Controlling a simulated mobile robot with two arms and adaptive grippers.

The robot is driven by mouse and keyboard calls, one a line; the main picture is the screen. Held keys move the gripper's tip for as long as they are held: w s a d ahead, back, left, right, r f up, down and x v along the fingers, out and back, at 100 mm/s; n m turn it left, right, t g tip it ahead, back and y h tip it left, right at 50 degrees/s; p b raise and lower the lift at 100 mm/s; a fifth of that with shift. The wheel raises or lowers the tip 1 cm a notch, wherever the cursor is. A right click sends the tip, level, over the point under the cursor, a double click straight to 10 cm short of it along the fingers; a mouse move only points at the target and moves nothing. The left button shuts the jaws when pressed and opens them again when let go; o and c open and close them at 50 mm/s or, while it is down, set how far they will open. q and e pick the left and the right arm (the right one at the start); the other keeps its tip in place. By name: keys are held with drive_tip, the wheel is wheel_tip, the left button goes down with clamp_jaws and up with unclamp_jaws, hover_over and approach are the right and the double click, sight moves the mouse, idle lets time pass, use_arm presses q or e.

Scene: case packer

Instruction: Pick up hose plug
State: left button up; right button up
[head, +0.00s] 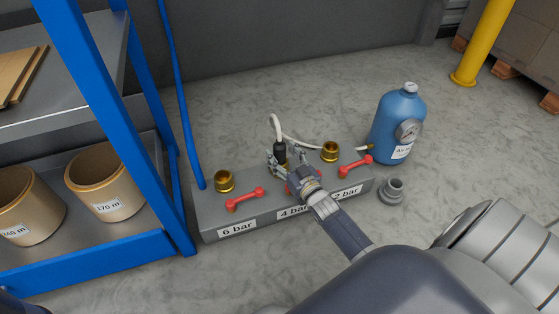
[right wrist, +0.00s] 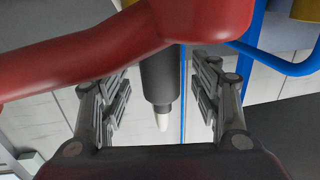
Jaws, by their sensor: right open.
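The black hose plug (head: 280,151) stands upright at the middle brass port of the grey manifold block (head: 222,231), with a white hose (head: 275,122) rising from its top. My right gripper (head: 284,161) is open around the plug, partly hiding its lower end and the port. In the right wrist view the dark plug (right wrist: 160,75) with its pale end lies between my open right fingers (right wrist: 161,92), with gaps on both sides. A red valve lever (right wrist: 90,50) crosses in front of its upper part. My left gripper is not in view.
Brass ports (head: 224,181) and red levers (head: 245,199) line the block, labelled 6, 4 and 2 bar. A blue bottle (head: 392,118) stands behind right. A grey fitting (head: 392,191) sits on the floor. A blue-framed shelf (head: 130,255) stands left. The floor behind is clear.

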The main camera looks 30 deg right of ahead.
drive_tip(key=shift+w+b, duration=0.3)
drive_tip(key=shift+w, duration=0.7)
drive_tip(key=c, duration=1.3)
drive_tip(key=shift+r, duration=0.1)
